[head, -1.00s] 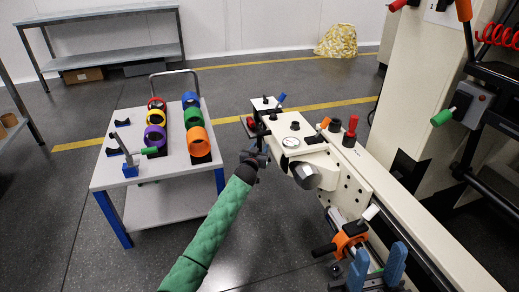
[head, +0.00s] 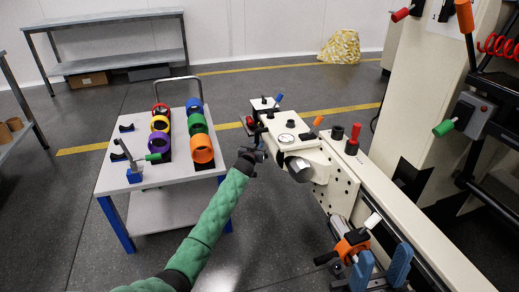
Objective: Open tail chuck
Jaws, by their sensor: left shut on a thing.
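The cream tailstock (head: 303,141) stands on the machine bed, with a dial and an orange-tipped lever (head: 315,124) on top. Its grey chuck (head: 299,169) faces toward me; I cannot tell whether its jaws are open. My left gripper (head: 254,156) reaches in from the lower left at the tailstock's left side. It is shut on a small dark part there, probably a handle, mostly hidden by the fingers. A red knob (head: 250,122) sits just beyond it. My right gripper is not in view.
A white cart (head: 145,199) with coloured rings stands to the left. An orange clamp (head: 352,244) and blue supports (head: 399,265) are on the near end of the bed. A cream cabinet (head: 427,95) rises at the right. Floor between cart and machine is clear.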

